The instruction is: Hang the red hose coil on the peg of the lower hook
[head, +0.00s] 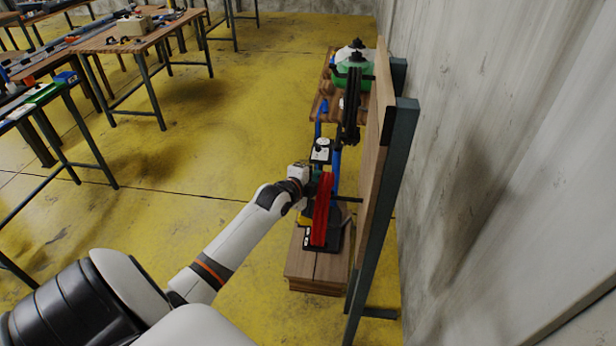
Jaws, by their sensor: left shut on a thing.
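The red hose coil (321,212) is upright and seen nearly edge-on, left of the wooden board (376,150). My left gripper (311,188) is at the coil's left side and shut on it; its fingertips are partly hidden. A thin dark peg (348,199) sticks out from the board toward the coil. Its left end meets the coil's right edge in the picture; I cannot tell whether it passes through the coil or stops beside it. My right gripper is not in view.
A black object (350,108) is beside the board farther back, near a green container (352,78). A wooden surface (302,262) with black and yellow items lies below the coil. A concrete wall (500,150) is at right. Workbenches (130,40) stand at left; yellow floor between is clear.

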